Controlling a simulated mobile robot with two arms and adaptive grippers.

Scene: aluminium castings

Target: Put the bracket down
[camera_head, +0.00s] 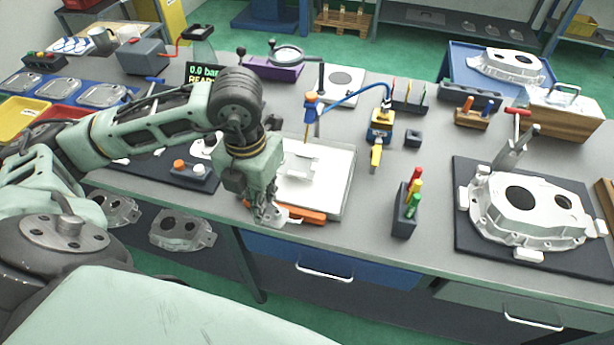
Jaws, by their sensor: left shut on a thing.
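My left gripper (265,208) points down at the front edge of the bench, just left of a white tray (338,202). It is shut on a small pale metal piece, apparently the bracket (289,218), which sticks out to the right of the fingertips. The fingers hide most of it, and I cannot tell whether it touches the bench. A pale raised shape (299,164) shows in the tray. An orange bar (311,216) lies along the tray's front edge, close to the held piece. My right gripper is not in view.
A dark holder with coloured handles (408,206) stands right of the tray. A yellow tool (379,135) with a blue hose is behind it. A large casting (528,212) sits on a dark mat at the right. Bare bench lies between tray and holder.

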